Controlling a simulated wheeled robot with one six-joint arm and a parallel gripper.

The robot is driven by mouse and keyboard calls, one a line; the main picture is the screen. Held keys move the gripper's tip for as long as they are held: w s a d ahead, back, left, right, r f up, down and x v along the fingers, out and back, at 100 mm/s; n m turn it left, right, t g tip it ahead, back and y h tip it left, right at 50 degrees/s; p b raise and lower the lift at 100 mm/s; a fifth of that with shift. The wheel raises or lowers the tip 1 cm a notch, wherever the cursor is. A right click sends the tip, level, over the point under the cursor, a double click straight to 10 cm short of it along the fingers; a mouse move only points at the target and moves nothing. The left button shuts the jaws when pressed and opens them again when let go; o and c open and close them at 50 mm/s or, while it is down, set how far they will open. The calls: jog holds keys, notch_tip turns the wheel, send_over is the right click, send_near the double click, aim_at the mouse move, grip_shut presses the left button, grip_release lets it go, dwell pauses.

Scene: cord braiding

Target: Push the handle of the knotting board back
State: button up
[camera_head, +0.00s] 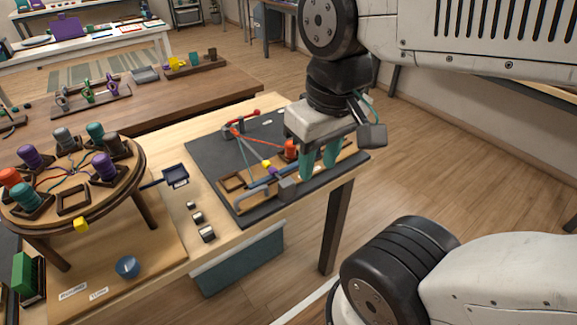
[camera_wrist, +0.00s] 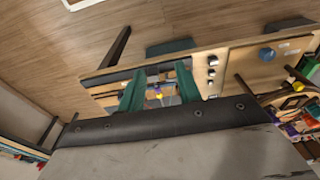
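The knotting board (camera_head: 208,148) is a dark board at the right end of the wooden table.
A round braiding stand (camera_head: 75,215) with several coloured bobbins stands left of the board. An orange-red spool (camera_head: 290,148) is close beside my gripper. Open floor lies to the right.

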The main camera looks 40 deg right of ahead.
jog(key=w+a+f+n+g, duration=0.1)
jog(key=w+f+n, duration=0.3)
jog(key=w, duration=0.2)
jog(key=w+a+f+n+g, duration=0.1)
jog(key=w+f+n+g, duration=0.1)
jog(key=w+f+n, duration=0.3)
jog(key=w+a+f+n+g, duration=0.1)
jog(key=w+f+n, duration=0.3)
jog(key=w, duration=0.4)
jog(key=shift+w+a+f, duration=0.3)
jog(key=shift+w+a, duration=0.05)
jog(key=shift+a, duration=0.05)
jog(key=f+n, duration=0.1)
jog(key=f, duration=0.1)
jog(key=f+n, duration=0.2)
jog(key=f, duration=0.1)
jog(key=f+n, duration=0.2)
jog(key=shift+w+a+f, duration=0.1)
jog(key=shift+w+f, duration=0.1)
jog(key=shift+w, duration=0.15)
jog(key=shift+c, duration=0.3)
